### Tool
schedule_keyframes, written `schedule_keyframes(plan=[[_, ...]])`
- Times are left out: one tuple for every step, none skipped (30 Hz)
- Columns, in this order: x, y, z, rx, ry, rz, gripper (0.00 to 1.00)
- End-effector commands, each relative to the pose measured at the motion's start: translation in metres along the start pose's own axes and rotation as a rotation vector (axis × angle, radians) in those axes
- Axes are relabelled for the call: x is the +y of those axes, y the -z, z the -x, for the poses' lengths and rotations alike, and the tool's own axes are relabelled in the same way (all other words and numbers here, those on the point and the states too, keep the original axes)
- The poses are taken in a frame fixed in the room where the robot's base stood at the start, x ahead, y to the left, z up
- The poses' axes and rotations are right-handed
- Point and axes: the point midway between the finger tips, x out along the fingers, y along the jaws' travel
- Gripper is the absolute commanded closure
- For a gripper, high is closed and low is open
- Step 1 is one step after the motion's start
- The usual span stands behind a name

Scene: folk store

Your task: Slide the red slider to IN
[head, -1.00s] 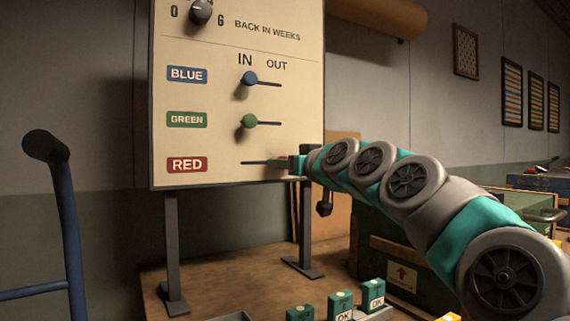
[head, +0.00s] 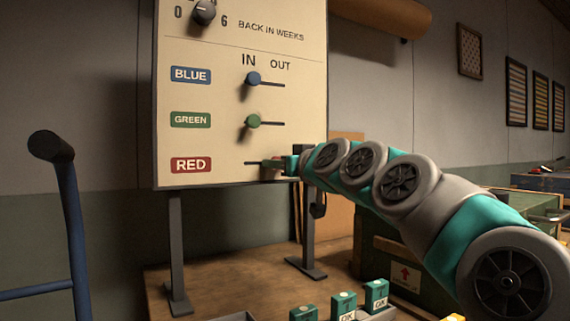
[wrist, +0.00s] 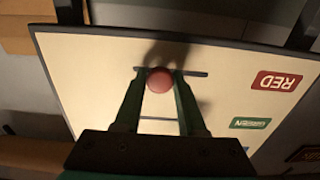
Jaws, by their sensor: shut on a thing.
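The red slider's round knob (wrist: 159,80) sits between my gripper's two fingers in the wrist view, which sees the board upside down. My gripper (wrist: 160,84) is shut on it, one finger on each side. The knob stands partway along its slot, nearer the OUT end, with bare slot toward the RED label (wrist: 278,81). In the head view my gripper (head: 276,163) is at the board's lower right and mostly hides the knob. The IN mark (head: 249,60) is left of the OUT mark (head: 280,65).
The blue slider (head: 253,78) and green slider (head: 253,121) stand at the IN end above. A dial (head: 204,12) is at the board's top. Small green boxes (head: 343,305) stand on the table (head: 235,285) below. A blue-handled cart (head: 70,220) is at the left.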

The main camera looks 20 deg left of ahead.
Motion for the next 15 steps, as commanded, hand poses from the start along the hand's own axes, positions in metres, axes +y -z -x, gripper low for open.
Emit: schedule_keyframes(plan=[[-0.003,-0.002,-0.001,-0.004,0.001,0.001,0.82],[-0.005,-0.002,-0.001,-0.004,0.001,0.001,0.82],[-0.007,-0.002,-0.001,-0.004,0.001,0.001,0.82],[-0.009,-0.002,-0.001,-0.004,0.001,0.001,0.82],[-0.01,-0.002,-0.001,-0.004,0.001,0.001,0.82],[-0.012,-0.001,-0.001,-0.003,0.0,0.001,0.82],[-0.013,-0.001,-0.001,-0.003,0.0,0.001,0.82],[-0.015,-0.001,-0.001,-0.002,0.0,0.001,0.82],[-0.017,-0.001,0.0,-0.001,-0.001,0.0,0.82],[-0.018,-0.001,0.0,-0.001,-0.001,0.0,0.82],[-0.02,0.0,0.0,-0.001,-0.001,0.0,0.82],[-0.022,0.0,0.0,0.0,-0.001,0.0,0.82],[-0.024,0.0,0.0,0.0,-0.001,0.0,0.82],[-0.025,0.0,0.0,0.0,-0.001,0.001,0.82],[-0.028,0.0,0.0,0.0,-0.001,0.001,0.82]])
